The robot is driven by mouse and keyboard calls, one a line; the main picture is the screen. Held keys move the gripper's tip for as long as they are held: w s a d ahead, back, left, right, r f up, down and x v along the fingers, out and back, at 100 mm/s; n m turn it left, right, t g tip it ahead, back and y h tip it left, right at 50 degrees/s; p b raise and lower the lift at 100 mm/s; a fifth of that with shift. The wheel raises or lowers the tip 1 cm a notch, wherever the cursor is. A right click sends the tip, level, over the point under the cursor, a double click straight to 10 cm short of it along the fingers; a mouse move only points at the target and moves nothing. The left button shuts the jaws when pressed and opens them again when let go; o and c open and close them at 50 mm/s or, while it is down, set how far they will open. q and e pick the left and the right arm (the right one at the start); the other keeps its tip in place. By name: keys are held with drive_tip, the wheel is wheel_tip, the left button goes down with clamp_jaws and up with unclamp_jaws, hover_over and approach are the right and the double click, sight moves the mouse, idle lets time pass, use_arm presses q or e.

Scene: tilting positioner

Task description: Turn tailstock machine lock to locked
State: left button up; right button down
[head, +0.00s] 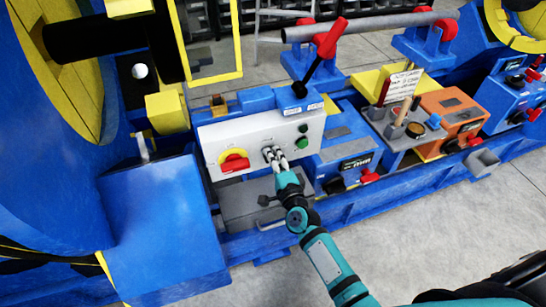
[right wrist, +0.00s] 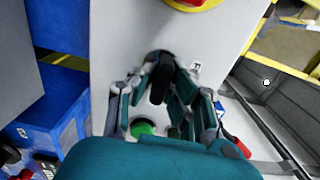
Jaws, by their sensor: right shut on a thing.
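A white control panel (head: 255,135) faces me on the blue machine. It carries a red rotary handle on a yellow plate (head: 234,162), and a green button (head: 302,143) at its right. My right gripper (head: 270,154) is at the panel, between the rotary handle and the green button. In the right wrist view its fingers (right wrist: 158,78) are closed around a black selector knob (right wrist: 158,88), which I take for the machine lock. The fingers partly hide the knob, and I cannot read its position. My left gripper is not in view.
A red-handled lever (head: 332,38) rises above the panel. A large blue block (head: 165,230) stands to the left. An orange unit (head: 452,110) and a tray with tools (head: 405,140) are to the right. Grey floor (head: 425,215) is open in front.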

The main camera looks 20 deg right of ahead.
drive_tip(key=c, duration=1.3)
unclamp_jaws()
drive_tip(key=shift+c, duration=0.2)
drive_tip(key=s, duration=1.2)
drive_tip(key=shift+d, duration=0.25)
drive_tip(key=s+a+f+n+g+y, duration=0.1)
drive_tip(key=s+f+n+g, duration=0.4)
drive_tip(key=f, duration=1)
drive_tip(key=s+f+n+g, duration=0.3)
drive_tip(key=s+f+n, duration=0.35)
drive_tip(key=f, duration=0.75)
drive_tip(key=s+d+f+n+g, duration=0.2)
drive_tip(key=s+f, duration=0.3)
drive_tip(key=s, duration=0.4)
drive_tip(key=s+d+f+n+g+h, duration=0.1)
drive_tip(key=s+f+n+g, duration=0.3)
drive_tip(key=s, duration=0.5)
drive_tip(key=s+d+f+n+g, duration=0.3)
drive_tip(key=s+f, duration=0.4)
drive_tip(key=s, duration=0.3)
drive_tip(key=shift+d+f+h, duration=0.15)
drive_tip(key=shift+d+h, duration=0.15)
